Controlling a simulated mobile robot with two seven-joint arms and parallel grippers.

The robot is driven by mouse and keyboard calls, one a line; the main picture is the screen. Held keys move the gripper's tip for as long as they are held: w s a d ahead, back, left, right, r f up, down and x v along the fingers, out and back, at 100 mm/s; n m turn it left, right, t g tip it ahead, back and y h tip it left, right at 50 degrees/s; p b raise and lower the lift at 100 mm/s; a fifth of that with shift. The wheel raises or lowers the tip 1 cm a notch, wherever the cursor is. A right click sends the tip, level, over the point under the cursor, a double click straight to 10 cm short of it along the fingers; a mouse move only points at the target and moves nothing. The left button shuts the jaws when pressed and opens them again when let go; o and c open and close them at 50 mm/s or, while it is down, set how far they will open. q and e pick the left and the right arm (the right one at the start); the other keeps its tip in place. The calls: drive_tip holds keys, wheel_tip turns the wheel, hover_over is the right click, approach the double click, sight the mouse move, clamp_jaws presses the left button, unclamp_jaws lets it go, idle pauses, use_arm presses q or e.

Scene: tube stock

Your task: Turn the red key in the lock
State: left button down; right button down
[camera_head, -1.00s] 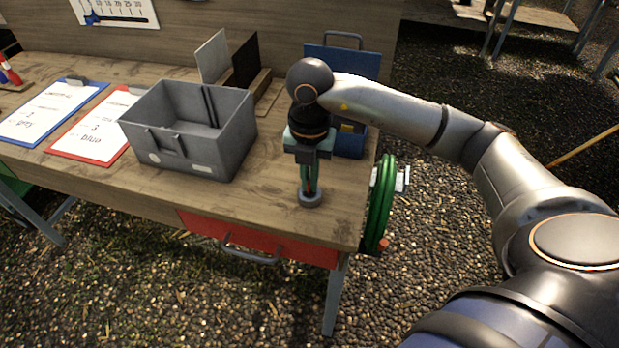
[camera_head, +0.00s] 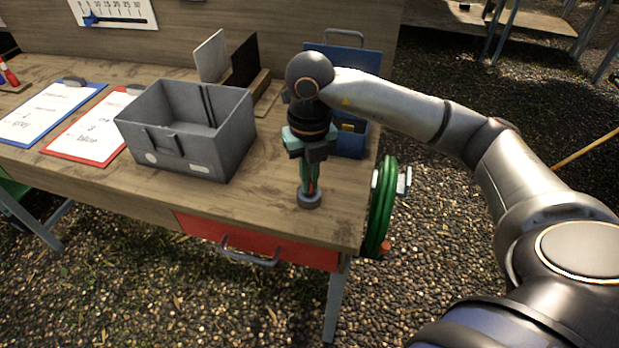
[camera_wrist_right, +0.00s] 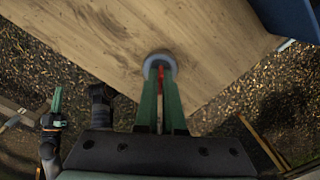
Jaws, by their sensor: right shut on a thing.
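The lock is a small round grey piece (camera_head: 309,200) on the wooden tabletop near its front right corner. It also shows as a grey ring (camera_wrist_right: 160,64) in the right wrist view. The red key (camera_wrist_right: 160,88) stands upright at the lock, a thin red strip between the green fingers. My right gripper (camera_head: 309,190) points straight down over the lock and is shut on the key. The fingers hide most of the key, and its turn angle is hard to read. My left gripper (camera_wrist_right: 57,100) shows small at the left of the right wrist view; its opening is unclear.
A grey open bin (camera_head: 190,130) stands left of the lock. Blue (camera_head: 45,113) and red (camera_head: 90,130) clipboards lie farther left. A blue box (camera_head: 350,139) stands behind the gripper. A red drawer (camera_head: 300,252) sits under the tabletop, and a green hose reel (camera_head: 381,205) hangs at the right.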

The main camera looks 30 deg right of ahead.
drive_tip(key=shift+n+b, duration=0.4)
drive_tip(key=shift+n, duration=0.5)
drive_tip(key=shift+n+b, duration=0.85)
drive_tip(key=shift+n, duration=1.75)
drive_tip(key=n+b, duration=0.1)
drive_tip(key=n, duration=0.1)
drive_tip(key=shift+f+n, duration=0.1)
drive_tip(key=shift+n, duration=0.2)
drive_tip(key=shift+n+b, duration=0.8)
drive_tip(key=shift+n, duration=1.4)
